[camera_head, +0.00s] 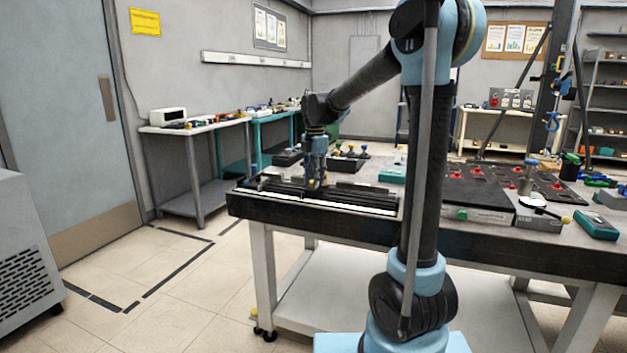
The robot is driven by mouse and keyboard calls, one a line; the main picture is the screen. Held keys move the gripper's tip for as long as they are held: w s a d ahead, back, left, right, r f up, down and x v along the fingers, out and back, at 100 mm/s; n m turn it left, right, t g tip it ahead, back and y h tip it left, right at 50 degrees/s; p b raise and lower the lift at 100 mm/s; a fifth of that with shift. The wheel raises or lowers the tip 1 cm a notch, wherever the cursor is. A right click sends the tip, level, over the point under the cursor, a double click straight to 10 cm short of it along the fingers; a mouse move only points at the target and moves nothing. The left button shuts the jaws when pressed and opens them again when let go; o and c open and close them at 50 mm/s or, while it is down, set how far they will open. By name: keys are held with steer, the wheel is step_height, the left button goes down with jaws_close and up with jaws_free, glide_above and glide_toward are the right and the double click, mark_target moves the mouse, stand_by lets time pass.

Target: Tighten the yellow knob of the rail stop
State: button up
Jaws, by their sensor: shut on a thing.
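My gripper (317,182) points straight down over the long dark rail (365,198) near the left end of the table. It is small in the camera_head view. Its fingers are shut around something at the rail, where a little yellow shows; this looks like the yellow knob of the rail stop. The fingers hide most of the knob and the stop, so I cannot tell how far the knob is turned.
The table (385,235) also holds small parts with dark and yellow knobs (350,152) behind the rail, a teal box (392,175), a dark board with red knobs (478,190) and a gauge (540,208) at right. My arm stands in front of the table.

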steer(key=shift+w+a+m, duration=0.1)
steer(key=shift+a+m, duration=0.05)
steer(key=shift+m, duration=0.85)
steer(key=o, duration=1.1)
steer(key=shift+c, duration=0.2)
steer(key=shift+r, duration=0.1)
steer(key=shift+r, duration=0.25)
step_height(320, 180, up, 11)
steer(key=shift+r, duration=0.1)
